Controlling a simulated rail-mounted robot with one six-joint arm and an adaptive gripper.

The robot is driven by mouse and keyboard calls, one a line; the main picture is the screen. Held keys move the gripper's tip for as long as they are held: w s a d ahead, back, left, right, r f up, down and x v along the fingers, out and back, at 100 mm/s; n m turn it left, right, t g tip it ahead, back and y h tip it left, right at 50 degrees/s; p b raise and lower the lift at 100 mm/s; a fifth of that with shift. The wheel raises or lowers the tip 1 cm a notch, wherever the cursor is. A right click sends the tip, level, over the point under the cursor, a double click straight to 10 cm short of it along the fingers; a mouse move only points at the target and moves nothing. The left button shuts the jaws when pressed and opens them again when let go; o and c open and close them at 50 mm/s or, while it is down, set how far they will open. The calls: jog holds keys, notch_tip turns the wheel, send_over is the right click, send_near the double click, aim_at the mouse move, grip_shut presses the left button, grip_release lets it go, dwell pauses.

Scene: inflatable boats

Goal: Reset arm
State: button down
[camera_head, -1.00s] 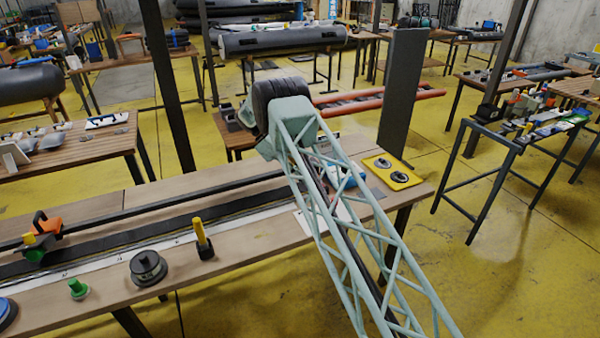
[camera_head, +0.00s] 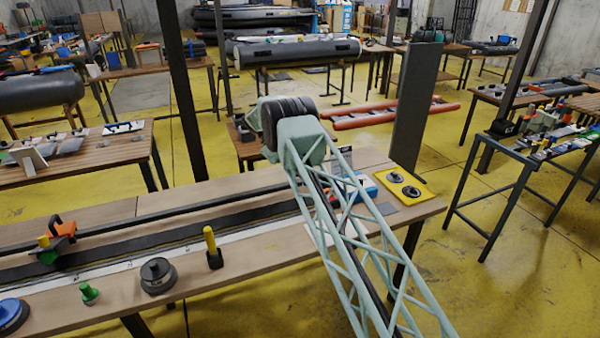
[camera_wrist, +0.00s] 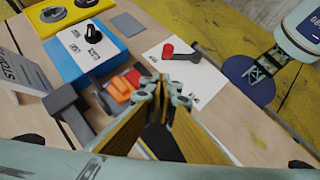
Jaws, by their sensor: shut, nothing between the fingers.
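My teal lattice arm (camera_head: 345,215) reaches from the bottom right up over the right part of the long workbench (camera_head: 250,245). A dark rounded joint shows at its top. My gripper is hidden in the head view. In the wrist view my gripper (camera_wrist: 160,84) points over the bench top, its fingertips together with nothing between them. Just left of the fingertips are orange and red pieces (camera_wrist: 124,85). A white sheet (camera_wrist: 205,88) with a red-ended dark part (camera_wrist: 180,54) lies beyond the fingertips. I cannot tell the gripper's height above the bench.
A blue box (camera_wrist: 92,45) with a black knob is near a yellow panel (camera_head: 425,193). On the bench stand a yellow-handled tool (camera_head: 211,245), a dark round weight (camera_head: 157,277) and an orange clamp (camera_head: 62,230). A dark upright panel (camera_head: 415,110) rises behind the bench.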

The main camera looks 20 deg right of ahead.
jog(key=shift+r, duration=0.1)
jog(key=s+a+r+m+t+y, duration=0.1)
jog(key=s+r, duration=0.2)
jog(key=r, duration=0.8)
jog(key=s+a+r+m+t+y, duration=0.1)
jog(key=s+r, duration=0.3)
jog(key=r, duration=0.7)
jog(key=s+a+r+m+t+y+b, duration=0.1)
jog(key=s+a+r+m+t+y, duration=0.15)
jog(key=s+r, duration=1.3)
jog(key=s+a+r+m+t+y, duration=0.1)
jog(key=s+r, duration=0.2)
jog(key=s, duration=0.8)
jog(key=s+a+r+m+t, duration=0.1)
jog(key=s+a+r+t, duration=0.15)
jog(key=s, duration=0.95)
jog(key=s+a+f+m+t, duration=0.1)
jog(key=s+f, duration=0.2)
jog(key=s, duration=0.7)
jog(key=s+a+f+m+t+y+b, duration=0.1)
jog(key=s+f+m, duration=0.1)
jog(key=s, duration=0.9)
jog(key=shift+s+a+f, duration=0.25)
jog(key=shift+f, duration=0.4)
jog(key=shift+y, duration=0.25)
